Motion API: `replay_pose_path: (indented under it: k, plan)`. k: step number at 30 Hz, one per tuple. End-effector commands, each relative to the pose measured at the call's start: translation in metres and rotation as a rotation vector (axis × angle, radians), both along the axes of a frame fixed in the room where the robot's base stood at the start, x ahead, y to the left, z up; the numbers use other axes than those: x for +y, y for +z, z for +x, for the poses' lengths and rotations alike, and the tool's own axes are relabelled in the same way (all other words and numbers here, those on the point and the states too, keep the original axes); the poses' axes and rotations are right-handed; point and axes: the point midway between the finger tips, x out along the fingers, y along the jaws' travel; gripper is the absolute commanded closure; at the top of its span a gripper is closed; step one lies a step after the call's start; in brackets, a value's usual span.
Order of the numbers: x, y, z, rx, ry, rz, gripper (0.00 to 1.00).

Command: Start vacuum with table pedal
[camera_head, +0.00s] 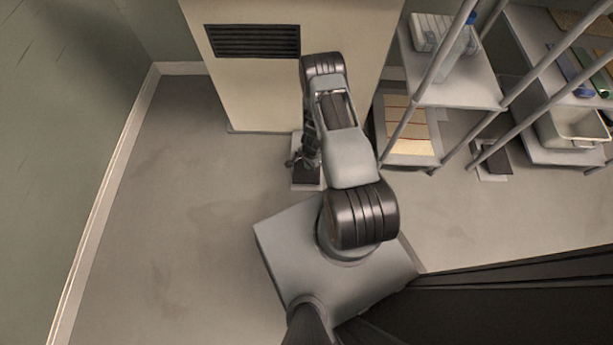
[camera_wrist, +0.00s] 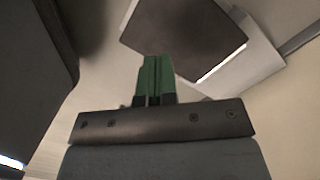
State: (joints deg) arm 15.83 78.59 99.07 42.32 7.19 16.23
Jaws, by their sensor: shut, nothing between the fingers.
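A floor pedal (camera_head: 306,180) with a dark pad on a light grey base sits on the floor in front of the cream cabinet. My gripper (camera_head: 293,161) points down over the pedal's far part, and my arm hides some of both. In the wrist view my gripper (camera_wrist: 154,62) shows green fingers held together and empty. The dark pad of the pedal (camera_wrist: 190,32) lies just beyond the fingertips there. I cannot tell whether the fingertips touch it.
The cream cabinet (camera_head: 260,90) with a dark vent (camera_head: 252,41) stands behind the pedal. A metal-framed shelf (camera_head: 455,85) is to the right, with a second dark pedal (camera_head: 494,158) on the floor by it. The floor at left is clear up to the green wall (camera_head: 50,130).

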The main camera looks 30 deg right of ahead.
Motion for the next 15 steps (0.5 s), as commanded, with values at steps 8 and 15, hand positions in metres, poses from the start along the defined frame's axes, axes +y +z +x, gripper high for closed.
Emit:
replay_pose_path:
  k: [8,15]
  plan:
    - [0.0,-0.001,0.0,0.0,0.0,0.001,1.0]
    - [0.0,-0.015,-0.001,0.001,-0.001,0.001,1.0]
